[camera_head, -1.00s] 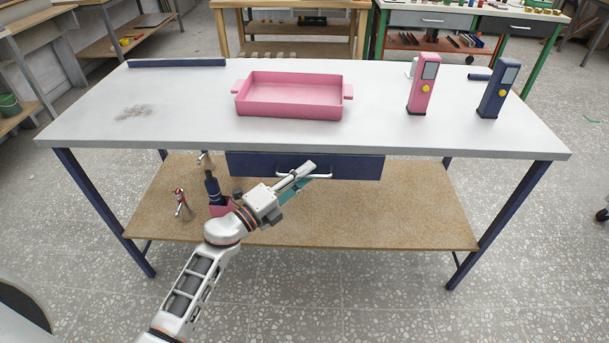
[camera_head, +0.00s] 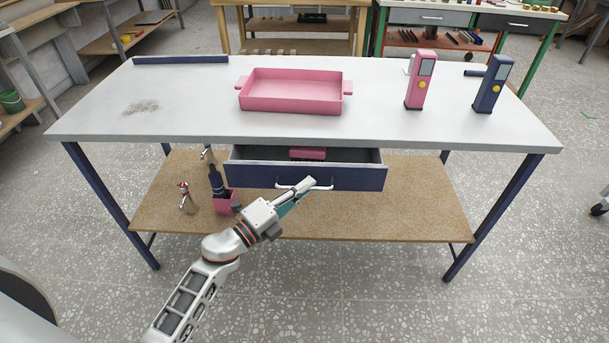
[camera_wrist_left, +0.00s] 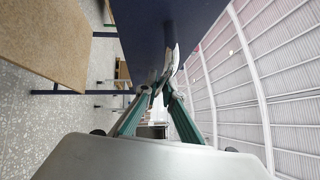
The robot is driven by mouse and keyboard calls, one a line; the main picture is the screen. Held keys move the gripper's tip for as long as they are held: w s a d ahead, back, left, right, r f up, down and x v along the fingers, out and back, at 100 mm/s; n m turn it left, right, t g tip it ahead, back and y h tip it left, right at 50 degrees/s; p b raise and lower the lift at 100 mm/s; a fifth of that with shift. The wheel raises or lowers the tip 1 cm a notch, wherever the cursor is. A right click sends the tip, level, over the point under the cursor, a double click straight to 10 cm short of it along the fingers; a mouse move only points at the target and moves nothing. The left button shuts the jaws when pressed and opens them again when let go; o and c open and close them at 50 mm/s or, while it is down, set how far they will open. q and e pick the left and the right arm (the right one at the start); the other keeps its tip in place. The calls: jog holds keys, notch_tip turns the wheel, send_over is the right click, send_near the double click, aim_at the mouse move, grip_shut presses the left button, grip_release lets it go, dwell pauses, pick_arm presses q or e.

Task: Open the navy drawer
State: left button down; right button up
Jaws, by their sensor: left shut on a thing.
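A white bar handle (camera_head: 319,187) crosses the drawer front. In the left wrist view the green fingers (camera_wrist_left: 160,92) close around the handle, against the navy front (camera_wrist_left: 180,25). My right gripper is not in view.
On the tabletop (camera_head: 190,110) are a pink tray (camera_head: 295,105), a pink device (camera_head: 419,85) and a navy device (camera_head: 490,90). The floor in front is clear.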

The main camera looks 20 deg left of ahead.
pick_arm(q)
jog(key=s+d, duration=0.2)
jog(key=s, duration=0.7)
jog(key=s+d, duration=0.3)
jog(key=s, duration=0.6)
jog(key=shift+d, duration=0.1)
jog(key=c, duration=2.2)
grip_release()
jog(key=shift+o, duration=0.2)
jog(key=shift+s, duration=0.15)
jog(key=v, duration=1.2)
